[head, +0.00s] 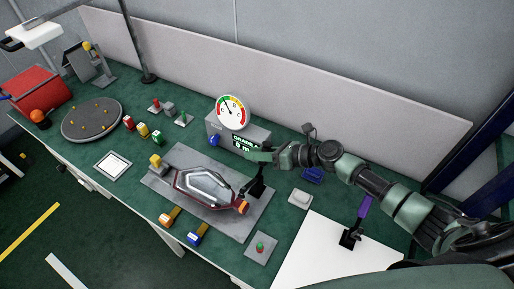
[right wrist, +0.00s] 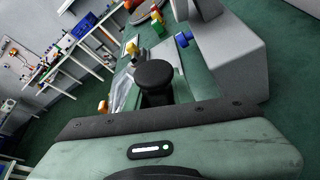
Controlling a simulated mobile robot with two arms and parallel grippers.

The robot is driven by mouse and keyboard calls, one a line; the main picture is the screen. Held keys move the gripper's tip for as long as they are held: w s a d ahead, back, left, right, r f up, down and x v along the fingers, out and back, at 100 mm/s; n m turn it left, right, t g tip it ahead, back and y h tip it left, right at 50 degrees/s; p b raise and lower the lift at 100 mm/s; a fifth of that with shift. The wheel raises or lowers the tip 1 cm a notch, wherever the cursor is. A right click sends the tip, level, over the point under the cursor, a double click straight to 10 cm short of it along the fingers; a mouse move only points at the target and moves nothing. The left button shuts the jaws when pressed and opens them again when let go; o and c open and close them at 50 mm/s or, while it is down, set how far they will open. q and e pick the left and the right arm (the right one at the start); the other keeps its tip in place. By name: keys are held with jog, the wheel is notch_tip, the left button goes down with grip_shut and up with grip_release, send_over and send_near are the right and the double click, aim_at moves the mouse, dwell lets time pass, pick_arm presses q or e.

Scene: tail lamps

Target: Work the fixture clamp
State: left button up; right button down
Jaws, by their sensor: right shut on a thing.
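The tail lamp (head: 205,188), with a clear and dark red body, lies on a grey fixture plate (head: 180,152). My right gripper (head: 257,184) reaches down at the plate's right side, by the lamp's right end. In the right wrist view a round black knob (right wrist: 154,74) stands upright directly ahead of the palm. The right gripper is shut on this clamp handle; its fingertips and the clamp's lower parts are largely hidden. A yellow block (head: 156,160) stands at the plate's left end, and an orange round part (head: 241,207) sits by the lamp's right end. My left gripper is not in view.
A grey box with a dial gauge (head: 231,112) stands close behind the plate. Orange (head: 170,217) and blue (head: 198,234) blocks sit along the front edge. A round turntable (head: 92,119) and red bin (head: 38,88) are at left. A purple-handled tool (head: 363,207) stands at right.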

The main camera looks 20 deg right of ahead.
jog(key=shift+s+f, duration=0.1)
dwell(0.3)
jog(key=c, duration=1.5)
grip_release()
pick_arm(q)
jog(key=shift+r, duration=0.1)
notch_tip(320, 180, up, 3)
jog(key=p, duration=0.3)
pick_arm(e)
jog(key=v, duration=0.7)
jog(key=shift+s+d, duration=0.25)
jog(key=shift+s, duration=0.05)
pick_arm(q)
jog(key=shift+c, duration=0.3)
